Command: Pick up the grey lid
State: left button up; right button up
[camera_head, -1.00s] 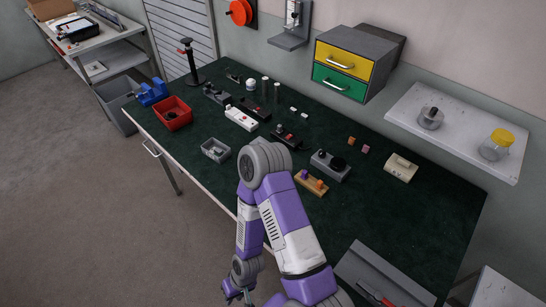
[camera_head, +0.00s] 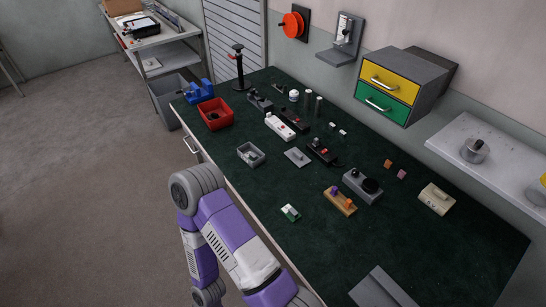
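The grey lid (camera_head: 298,157) is a small flat plate with a raised bit on top. It lies flat on the dark green bench top (camera_head: 330,240), apart from other things. To its left sits a grey open-topped housing (camera_head: 251,154) with something small inside that I cannot make out. One of my purple and white arms rises from the bottom edge, with its elbow left of the bench's front edge. Its forearm hangs down out of the picture. Neither of my grippers shows, so I cannot see what they hold.
Near the lid are a white power strip (camera_head: 280,127), a black device with a red part (camera_head: 322,152), a green and white piece (camera_head: 291,212), a wooden block with pegs (camera_head: 341,201) and a grey box with a black knob (camera_head: 362,187). A red bin (camera_head: 215,114) stands far left.

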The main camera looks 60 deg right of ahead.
aim_at(295, 155)
jog(key=i, duration=0.7)
jog(key=z, duration=0.85)
jog(key=i, duration=1.65)
jog(key=z, duration=3.55)
